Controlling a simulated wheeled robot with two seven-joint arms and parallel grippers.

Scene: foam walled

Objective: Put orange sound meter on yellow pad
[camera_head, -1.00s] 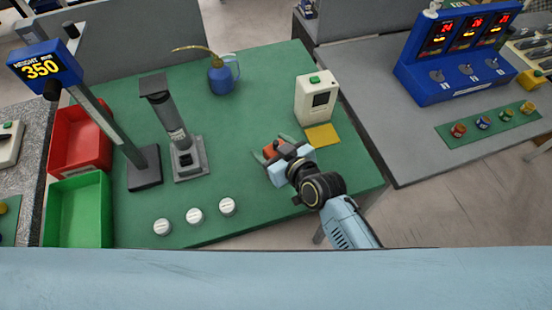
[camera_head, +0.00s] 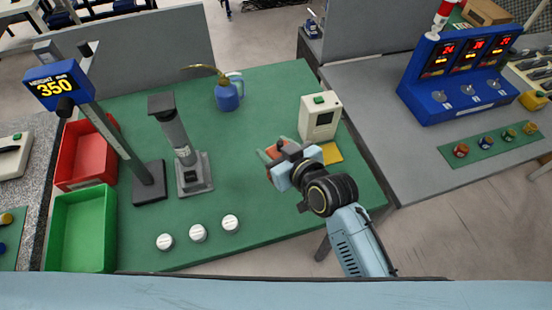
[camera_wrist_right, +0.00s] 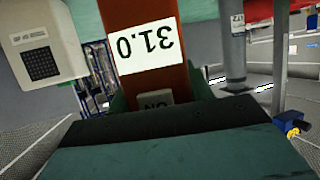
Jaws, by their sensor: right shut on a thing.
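My right gripper (camera_head: 274,156) is shut on the orange sound meter (camera_head: 273,151), over the right part of the green mat. In the right wrist view the orange sound meter (camera_wrist_right: 145,70) shows close up between the fingers, with an upside-down "31.0" label. The yellow pad (camera_head: 332,153) lies to the right of the gripper, partly hidden by my right wrist. I cannot tell how high the meter is above the mat. My left gripper is not in view.
A beige box with a green button (camera_head: 318,117) stands just behind the yellow pad and also shows in the wrist view (camera_wrist_right: 42,42). A blue oil can (camera_head: 228,95), a grey stand (camera_head: 194,175) and several white-topped discs (camera_head: 198,233) stand on the mat.

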